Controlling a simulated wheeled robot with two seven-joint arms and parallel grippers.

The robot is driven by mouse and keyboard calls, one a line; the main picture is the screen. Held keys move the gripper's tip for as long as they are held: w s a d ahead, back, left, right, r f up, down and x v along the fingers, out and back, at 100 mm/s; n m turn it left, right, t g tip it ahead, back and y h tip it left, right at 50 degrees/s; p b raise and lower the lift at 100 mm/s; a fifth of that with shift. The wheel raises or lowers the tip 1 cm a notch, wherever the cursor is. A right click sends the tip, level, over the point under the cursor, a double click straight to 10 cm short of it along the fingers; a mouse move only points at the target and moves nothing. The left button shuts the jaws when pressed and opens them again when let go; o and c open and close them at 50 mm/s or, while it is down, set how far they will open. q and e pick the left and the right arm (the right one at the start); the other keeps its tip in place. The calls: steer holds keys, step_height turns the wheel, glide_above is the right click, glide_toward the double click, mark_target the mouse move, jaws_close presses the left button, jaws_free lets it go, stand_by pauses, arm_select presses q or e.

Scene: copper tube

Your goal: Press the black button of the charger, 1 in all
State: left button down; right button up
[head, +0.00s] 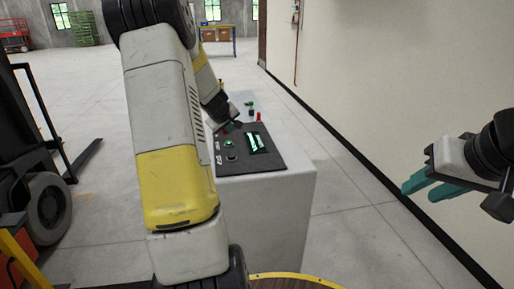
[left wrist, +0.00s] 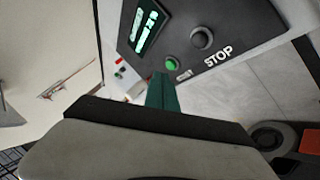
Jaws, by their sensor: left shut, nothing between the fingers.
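The charger is a pale grey box (head: 270,205) with a dark sloping panel on top. Its round black button (head: 231,157) sits on the panel close to a green button (head: 228,143). In the left wrist view the black button (left wrist: 202,38) is beside the STOP lettering, with the green button (left wrist: 171,63) to its lower left. My left gripper (head: 236,126) is over the far part of the panel, shut and empty. In the left wrist view its teal fingertips (left wrist: 160,78) appear just below the green button; contact cannot be told. My right gripper (head: 420,190) is open and empty, away at the right.
A lit display (head: 257,143) is on the panel. Another unit with red and green buttons (head: 251,106) stands behind the charger. A forklift (head: 45,205) is at the left, and a plain wall (head: 385,90) runs along the right. Floor between charger and wall is clear.

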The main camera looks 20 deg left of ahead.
mark_target(231, 157)
arm_select(q)
steer(key=shift+w, duration=0.15)
steer(key=shift+f, duration=0.15)
steer(key=shift+f, duration=4.35)
steer(key=shift+f, duration=0.15)
steer(key=shift+f, duration=0.25)
steer(key=shift+f, duration=0.5)
steer(key=shift+r, duration=0.95)
